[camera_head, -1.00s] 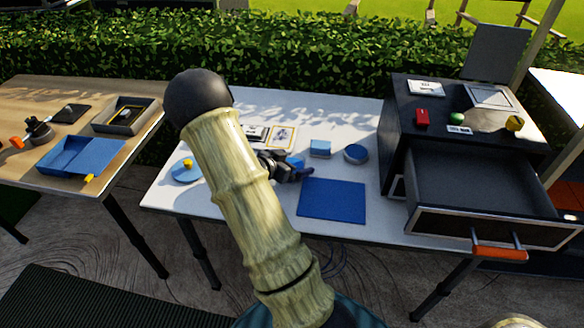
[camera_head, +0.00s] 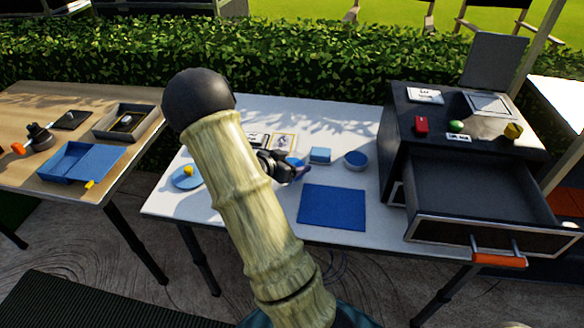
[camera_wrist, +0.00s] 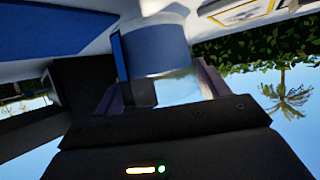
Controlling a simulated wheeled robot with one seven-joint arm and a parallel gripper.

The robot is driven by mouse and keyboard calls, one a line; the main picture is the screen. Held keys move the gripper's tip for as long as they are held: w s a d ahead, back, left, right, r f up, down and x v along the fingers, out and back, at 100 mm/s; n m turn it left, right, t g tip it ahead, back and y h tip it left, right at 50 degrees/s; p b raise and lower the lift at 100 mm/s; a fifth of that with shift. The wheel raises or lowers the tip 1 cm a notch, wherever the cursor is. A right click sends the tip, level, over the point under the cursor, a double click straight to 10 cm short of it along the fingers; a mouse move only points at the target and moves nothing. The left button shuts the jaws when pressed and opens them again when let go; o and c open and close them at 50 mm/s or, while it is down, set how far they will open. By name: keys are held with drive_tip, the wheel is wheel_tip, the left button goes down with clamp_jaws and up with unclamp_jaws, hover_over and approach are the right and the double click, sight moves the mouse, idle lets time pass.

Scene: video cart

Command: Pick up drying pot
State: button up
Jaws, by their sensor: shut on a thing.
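My gripper (camera_head: 284,167) is over the white table, partly hidden behind my arm in the head view. In the wrist view my gripper (camera_wrist: 158,85) is shut on a round blue pot, which I take as the drying pot (camera_wrist: 157,50); a pale, clear-looking part shows between the fingers. In the head view a small bit of blue (camera_head: 297,162) shows at the fingertips. I cannot tell whether the pot touches the table.
A blue box (camera_head: 320,156) and a round blue container (camera_head: 356,160) stand just right of my gripper. A blue mat (camera_head: 332,207) lies in front. A black cabinet (camera_head: 398,150) with an open drawer (camera_head: 490,236) is at the right. A blue disc (camera_head: 183,183) lies left.

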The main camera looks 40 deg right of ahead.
sight(292, 160)
wheel_tip(292, 160, up, 7)
drive_tip(key=shift+r+p, duration=0.15)
drive_tip(key=shift+p, duration=0.55)
drive_tip(key=shift+d, duration=0.1)
